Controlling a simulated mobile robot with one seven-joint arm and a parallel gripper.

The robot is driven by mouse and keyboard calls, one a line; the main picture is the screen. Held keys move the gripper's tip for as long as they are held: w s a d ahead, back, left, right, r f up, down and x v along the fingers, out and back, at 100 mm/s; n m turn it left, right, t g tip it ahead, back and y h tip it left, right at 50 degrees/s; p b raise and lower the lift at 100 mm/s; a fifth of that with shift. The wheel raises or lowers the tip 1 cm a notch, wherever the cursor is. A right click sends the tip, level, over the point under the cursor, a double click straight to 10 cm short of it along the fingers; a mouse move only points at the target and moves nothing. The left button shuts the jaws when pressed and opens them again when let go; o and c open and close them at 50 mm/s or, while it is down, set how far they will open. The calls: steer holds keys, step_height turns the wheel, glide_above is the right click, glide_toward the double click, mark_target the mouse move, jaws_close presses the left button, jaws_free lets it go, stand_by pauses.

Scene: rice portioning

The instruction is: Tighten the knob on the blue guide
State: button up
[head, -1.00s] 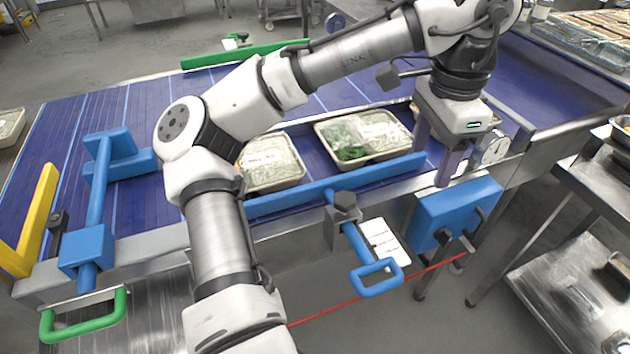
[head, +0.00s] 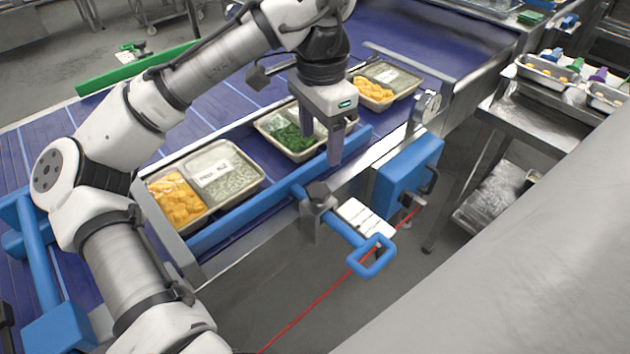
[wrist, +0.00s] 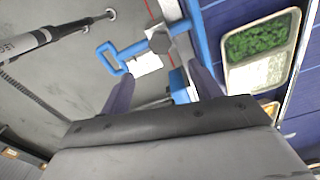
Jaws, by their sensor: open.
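The blue guide (head: 238,214) is a long bar along the near edge of the conveyor, with a blue rod and loop handle (head: 371,256) sticking out toward me. A dark grey knob (head: 318,193) sits on the clamp block where the rod passes through. My gripper (head: 322,150) is open and empty, above the guide's right part and up and right of the knob in the head view. In the wrist view the knob (wrist: 159,41) and the guide (wrist: 199,38) lie beyond the open fingers (wrist: 160,97). Whether the knob is tight cannot be seen.
Food trays stand on the conveyor behind the guide: one with orange and grey portions (head: 208,180), one with greens (head: 290,133), one farther right (head: 376,86). A blue box (head: 407,172) is fixed at the right of the guide. A steel table (head: 530,118) stands at the right.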

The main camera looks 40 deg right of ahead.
mark_target(319, 189)
step_height(319, 189, down, 11)
steer(key=shift+f, duration=0.2)
stand_by(0.3)
steer(key=c, duration=1)
